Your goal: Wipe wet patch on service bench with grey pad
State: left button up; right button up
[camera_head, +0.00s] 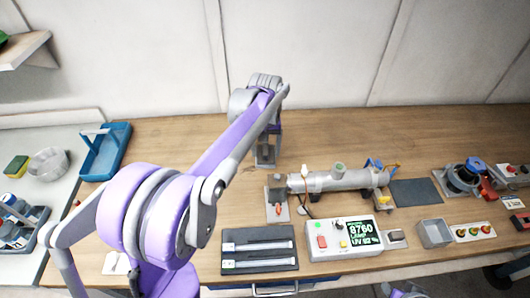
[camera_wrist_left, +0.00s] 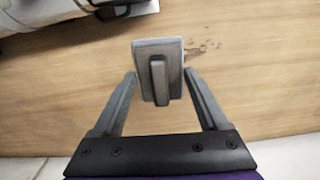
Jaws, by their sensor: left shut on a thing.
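The grey pad (camera_wrist_left: 147,91) is a flat block with a raised dark handle, seen on the wooden bench (camera_wrist_left: 60,85) in the left wrist view. My left gripper (camera_wrist_left: 158,76) is shut on the pad, with a finger on each side of it. In the head view my left gripper (camera_head: 267,148) is at the back of the bench, left of the grey cylinder, partly hidden by its own arm. Small dark brown marks (camera_wrist_left: 205,47) lie just right of the pad in the wrist view; I cannot tell if they are the wet patch. My right gripper is not in view.
A grey cylinder (camera_head: 335,181) on mounts stands right of the gripper. A display box (camera_head: 345,237) and a dark tray with two rods (camera_head: 259,250) are in front. A blue tray (camera_head: 105,150) stands at left. The bench's back strip right of the gripper is clear.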

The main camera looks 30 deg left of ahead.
pick_arm(q)
jog(key=shift+a+r+p, duration=0.1)
jog(key=shift+r+p, duration=0.25)
jog(key=shift+r, duration=0.8)
